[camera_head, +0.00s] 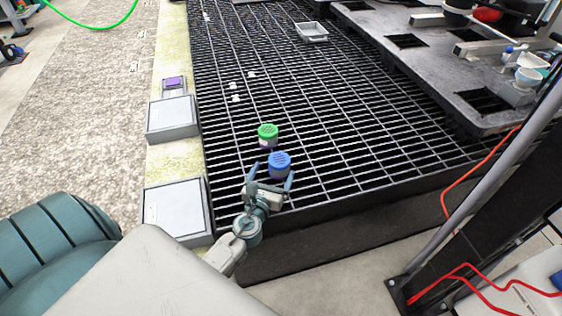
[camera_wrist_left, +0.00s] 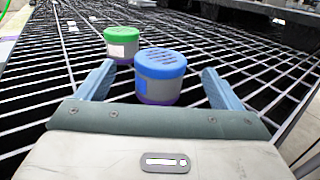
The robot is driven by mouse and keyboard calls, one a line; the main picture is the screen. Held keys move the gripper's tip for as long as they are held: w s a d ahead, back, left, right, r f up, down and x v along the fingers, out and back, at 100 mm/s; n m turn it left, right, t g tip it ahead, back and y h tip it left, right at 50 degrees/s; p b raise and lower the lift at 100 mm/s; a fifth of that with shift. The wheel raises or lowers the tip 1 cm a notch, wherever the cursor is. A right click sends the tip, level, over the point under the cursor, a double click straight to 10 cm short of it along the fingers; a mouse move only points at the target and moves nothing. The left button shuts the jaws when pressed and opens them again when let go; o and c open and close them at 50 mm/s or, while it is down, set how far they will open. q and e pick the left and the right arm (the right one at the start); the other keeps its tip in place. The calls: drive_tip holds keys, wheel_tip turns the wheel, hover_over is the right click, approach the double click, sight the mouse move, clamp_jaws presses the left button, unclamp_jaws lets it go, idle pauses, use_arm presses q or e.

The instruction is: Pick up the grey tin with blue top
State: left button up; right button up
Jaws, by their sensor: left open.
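The grey tin with blue top (camera_head: 280,164) stands upright on a black grating near its front edge. In the left wrist view the tin (camera_wrist_left: 160,78) shows a slotted blue lid, a grey body and a purple base band. My left gripper (camera_head: 271,181) is open, its blue fingers pointing at the tin. In the left wrist view the gripper (camera_wrist_left: 160,84) has one finger on each side of the tin, with gaps visible. Whether the tin is fully between the fingertips is hard to tell. My right gripper does not show.
A similar tin with green top (camera_head: 267,136) stands just behind and left of the blue-topped one. The black grating (camera_head: 350,140) is mostly clear around them. A small grey tray (camera_head: 312,32) lies far back. Grey boxes (camera_head: 174,208) line the left edge.

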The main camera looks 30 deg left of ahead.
sight(281, 156)
use_arm(q)
drive_tip(key=x, duration=0.7)
drive_tip(key=shift+w+f, duration=0.15)
drive_tip(key=shift+f, duration=0.2)
drive_tip(key=shift+w, duration=0.4)
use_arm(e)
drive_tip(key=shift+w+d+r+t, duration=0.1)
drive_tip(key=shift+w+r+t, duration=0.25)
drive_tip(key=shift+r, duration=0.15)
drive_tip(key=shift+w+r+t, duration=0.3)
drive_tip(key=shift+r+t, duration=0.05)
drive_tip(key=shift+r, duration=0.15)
use_arm(q)
drive_tip(key=c, duration=1)
drive_tip(key=shift+c, duration=0.6)
drive_tip(key=shift+r, duration=0.1)
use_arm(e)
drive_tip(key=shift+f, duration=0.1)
